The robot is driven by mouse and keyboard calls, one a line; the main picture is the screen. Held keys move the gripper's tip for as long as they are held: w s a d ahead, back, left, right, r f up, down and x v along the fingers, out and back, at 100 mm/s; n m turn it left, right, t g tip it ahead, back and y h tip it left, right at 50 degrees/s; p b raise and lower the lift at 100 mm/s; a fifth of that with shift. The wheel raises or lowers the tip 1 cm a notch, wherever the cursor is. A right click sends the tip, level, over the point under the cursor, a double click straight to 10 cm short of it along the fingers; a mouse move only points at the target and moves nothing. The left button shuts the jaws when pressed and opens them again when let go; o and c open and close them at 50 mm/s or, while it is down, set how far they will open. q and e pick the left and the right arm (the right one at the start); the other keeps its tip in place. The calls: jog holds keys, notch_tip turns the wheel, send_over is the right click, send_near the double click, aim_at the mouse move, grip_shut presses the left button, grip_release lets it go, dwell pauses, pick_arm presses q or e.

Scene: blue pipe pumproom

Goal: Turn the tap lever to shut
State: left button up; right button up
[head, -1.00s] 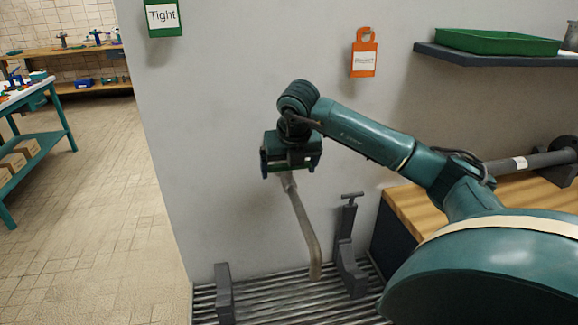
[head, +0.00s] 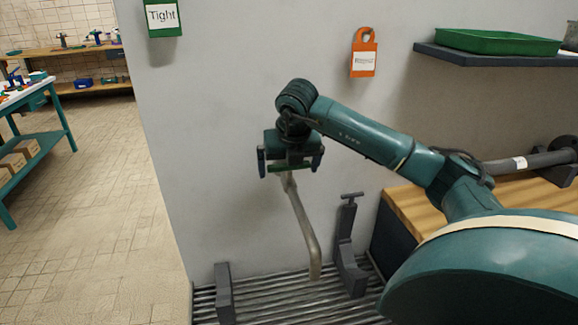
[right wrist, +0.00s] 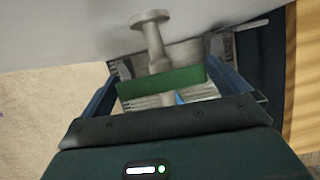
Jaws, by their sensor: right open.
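The tap's pale metal spout pipe (head: 303,220) hangs down in front of the grey wall, its lower end over a slatted grate. In the right wrist view the tap's pipe (right wrist: 156,45) comes out of a round wall flange. The green tap lever (right wrist: 165,84) lies crosswise between the fingers there. A green strip of the lever also shows under the gripper in the head view (head: 288,168). My right gripper (head: 290,163) is open at the top of the tap, its fingers to either side of the lever. Contact cannot be told. My left gripper is not in view.
A slatted grate (head: 280,303) with two dark uprights is below the tap. An orange tag (head: 364,55) and a green "Tight" sign (head: 163,17) are on the wall. A shelf (head: 480,55) with a green tray and a wooden bench (head: 405,210) stand right.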

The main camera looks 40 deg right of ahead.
jog(key=v, duration=1.3)
jog(key=shift+a+f, duration=0.1)
jog(key=shift+a, duration=0.05)
